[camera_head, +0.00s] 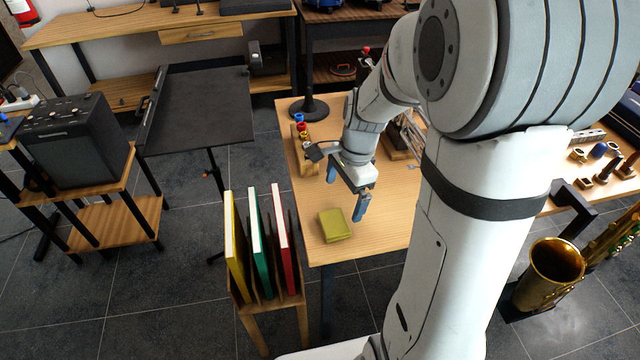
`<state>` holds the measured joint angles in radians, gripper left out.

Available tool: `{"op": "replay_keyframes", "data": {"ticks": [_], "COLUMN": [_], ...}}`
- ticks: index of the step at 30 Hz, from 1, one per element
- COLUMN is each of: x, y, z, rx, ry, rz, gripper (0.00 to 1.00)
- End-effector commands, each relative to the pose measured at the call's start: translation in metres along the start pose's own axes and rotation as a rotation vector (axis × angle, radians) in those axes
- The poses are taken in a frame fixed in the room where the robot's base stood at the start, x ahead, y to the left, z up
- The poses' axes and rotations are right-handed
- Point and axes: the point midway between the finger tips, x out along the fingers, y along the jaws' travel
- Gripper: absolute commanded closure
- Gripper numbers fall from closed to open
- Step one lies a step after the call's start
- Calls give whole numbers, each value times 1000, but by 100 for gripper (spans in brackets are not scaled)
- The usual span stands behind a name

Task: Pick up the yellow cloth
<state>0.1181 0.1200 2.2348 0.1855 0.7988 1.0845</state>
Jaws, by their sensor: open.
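The yellow cloth (335,225) is a small, folded, olive-yellow square. It lies flat on the wooden table (318,254) near its front left corner. My gripper (346,194) is above and slightly behind the cloth, with blue fingertips spread apart and nothing between them. The right fingertip is just to the upper right of the cloth in the picture. My arm hides the right part of the table.
A rack (290,299) with yellow, green and red books stands at the table's left front. A wooden block with coloured items (300,133) and a black round-based stand (308,106) sit farther back. A brass saxophone (549,277) stands at right.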

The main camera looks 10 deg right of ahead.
Motion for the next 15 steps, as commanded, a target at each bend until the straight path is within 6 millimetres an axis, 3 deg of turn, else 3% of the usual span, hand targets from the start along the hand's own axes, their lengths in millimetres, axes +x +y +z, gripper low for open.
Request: {"op": "replay_keyframes", "data": {"ticks": [1, 5, 15], "x": [13, 26, 64], "y": [-4, -10, -9], "z": [-5, -10, -5], "rx": [61, 158, 174], "ry": [-9, -20, -22], "rz": [10, 19, 23], "gripper": [0, 0, 0]}}
